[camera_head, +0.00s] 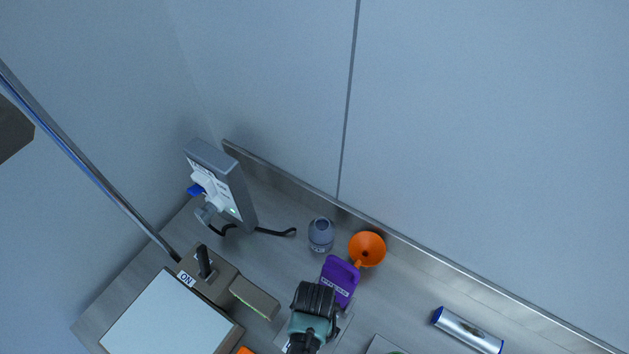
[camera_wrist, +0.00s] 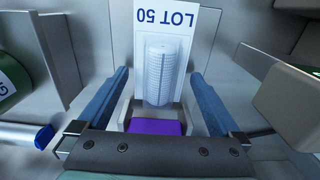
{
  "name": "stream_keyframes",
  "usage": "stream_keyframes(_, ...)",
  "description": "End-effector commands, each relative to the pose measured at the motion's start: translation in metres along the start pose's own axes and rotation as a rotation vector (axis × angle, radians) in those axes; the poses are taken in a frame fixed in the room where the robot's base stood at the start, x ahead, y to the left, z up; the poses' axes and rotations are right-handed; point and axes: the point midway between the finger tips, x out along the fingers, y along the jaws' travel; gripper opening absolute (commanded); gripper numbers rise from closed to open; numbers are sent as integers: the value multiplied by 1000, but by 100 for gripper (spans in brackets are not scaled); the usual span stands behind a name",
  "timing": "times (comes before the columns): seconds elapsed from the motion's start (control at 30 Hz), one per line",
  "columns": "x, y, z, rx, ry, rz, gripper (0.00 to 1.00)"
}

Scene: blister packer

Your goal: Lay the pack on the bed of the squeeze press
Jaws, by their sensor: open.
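The pack, a white card marked "LOT 50" (camera_wrist: 190,45) with a clear blister over a ribbed pale cylinder, lies between my fingers in the wrist view. My gripper (camera_wrist: 160,78) is open, with one blue finger on each side of the pack and a gap visible at both. The card's near end meets a pale holder with a purple block (camera_wrist: 155,127). In the head view my gripper (camera_head: 313,303) hangs over the bench and hides most of the pack's place. A machine with an "ON" lever and a white top plate (camera_head: 160,318) stands lower left; I cannot tell whether it is the press.
A silver cylinder (camera_head: 468,331) lies to the right. A grey box with a green light (camera_head: 222,185) stands at the back left.

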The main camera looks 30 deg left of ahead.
Motion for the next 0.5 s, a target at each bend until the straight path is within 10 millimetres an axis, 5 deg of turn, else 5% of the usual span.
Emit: stream_keyframes(0.5, -22, 0, 0, 0, 0, 0, 100)
